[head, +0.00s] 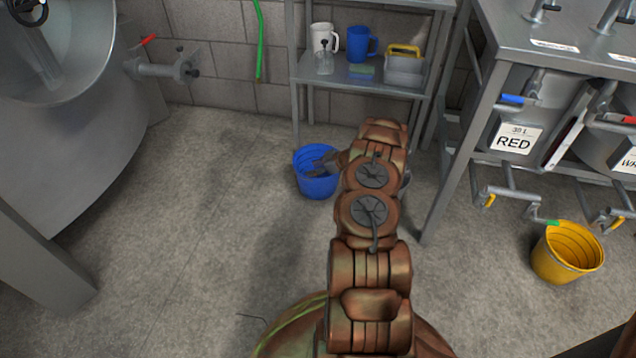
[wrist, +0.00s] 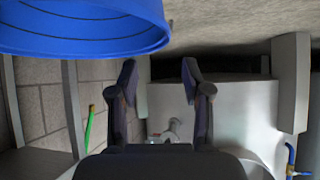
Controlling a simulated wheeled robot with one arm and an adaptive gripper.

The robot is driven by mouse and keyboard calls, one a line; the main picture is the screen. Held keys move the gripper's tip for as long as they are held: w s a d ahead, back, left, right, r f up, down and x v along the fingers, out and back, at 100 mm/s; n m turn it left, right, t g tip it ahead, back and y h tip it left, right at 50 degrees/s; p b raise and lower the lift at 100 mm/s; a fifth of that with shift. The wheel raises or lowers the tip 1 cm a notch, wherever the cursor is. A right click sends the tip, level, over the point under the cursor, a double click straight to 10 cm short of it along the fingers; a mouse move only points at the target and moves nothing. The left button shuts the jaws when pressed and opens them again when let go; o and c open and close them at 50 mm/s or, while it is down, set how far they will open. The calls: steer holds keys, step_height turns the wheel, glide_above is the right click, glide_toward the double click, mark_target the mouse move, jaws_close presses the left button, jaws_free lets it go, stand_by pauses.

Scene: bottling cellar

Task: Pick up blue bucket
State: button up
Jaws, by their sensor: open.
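The blue bucket (head: 318,188) stands upright on the floor in front of the metal shelf, left of my arm in the head view. My gripper (head: 322,164) shows over the bucket's opening and hides part of its rim and inside; I cannot tell from this view whether it touches. In the wrist view the blue bucket (wrist: 80,28) fills the upper left, cut off by the frame edge. There my gripper (wrist: 159,75) has its two fingers apart with nothing between them. The bucket lies to the left of and above the fingers in that picture.
A metal shelf (head: 345,76) with a white jug (head: 323,36), a blue jug (head: 360,44) and a grey caddy (head: 403,68) stands behind. A steel bench (head: 550,25) and a yellow bucket (head: 566,253) are right. A large tank (head: 70,130) is left; floor between is clear.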

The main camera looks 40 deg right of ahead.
mark_target(302, 177)
steer(key=shift+s+d+f, duration=0.1)
steer(key=shift+d+f, duration=0.15)
steer(key=shift+f, duration=0.25)
steer(key=shift+s+d+f, duration=0.1)
steer(key=shift+d+f, duration=0.15)
steer(key=shift+f, duration=0.2)
steer(key=shift+w+a+f+b, duration=0.1)
steer(key=shift+w+f+b, duration=0.15)
steer(key=shift+f+b, duration=0.1)
steer(key=b+x, duration=0.1)
steer(key=x, duration=0.1)
steer(key=b+x, duration=0.1)
steer(key=x, duration=0.1)
steer(key=b+x, duration=0.1)
steer(key=x, duration=0.1)
steer(key=shift+s+a+f, duration=0.15)
steer(key=shift+a+f, duration=0.15)
steer(key=shift+f, duration=0.1)
steer(key=shift+a+r, duration=0.1)
jaws_close()
